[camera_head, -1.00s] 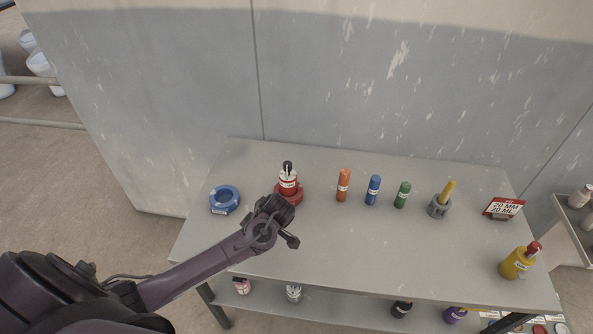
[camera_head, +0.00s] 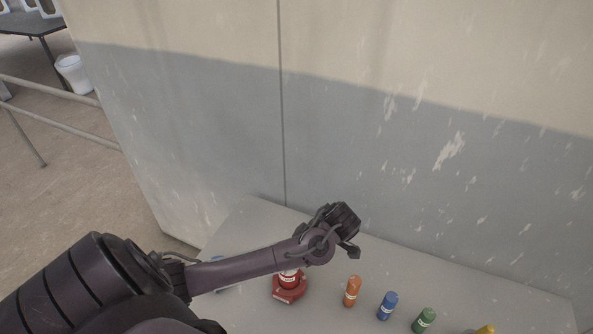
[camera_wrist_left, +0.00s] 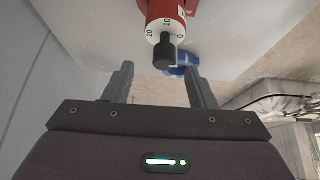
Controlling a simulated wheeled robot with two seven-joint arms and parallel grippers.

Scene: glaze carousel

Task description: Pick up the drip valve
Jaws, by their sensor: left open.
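The drip valve appears to be the red and white piece (camera_wrist_left: 165,22) with a black knob (camera_wrist_left: 165,52) and a dial marked 0, 10 and 20. It stands in a red base on the grey table. In the head view its lower red part (camera_head: 289,290) shows below my left forearm, and its top is hidden by the arm. My left gripper (camera_wrist_left: 158,72) is open and empty. In the left wrist view its fingers point toward the valve, with the knob beyond and between the tips, apart from them. In the head view the gripper (camera_head: 348,226) is above the table. My right gripper is out of view.
Orange (camera_head: 352,291), blue (camera_head: 387,305) and green (camera_head: 424,320) cylinders stand right of the valve. A yellow tip (camera_head: 485,329) shows at the bottom edge. A blue ring (camera_head: 218,260) is partly hidden behind my arm. A grey wall (camera_head: 400,170) rises behind the table.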

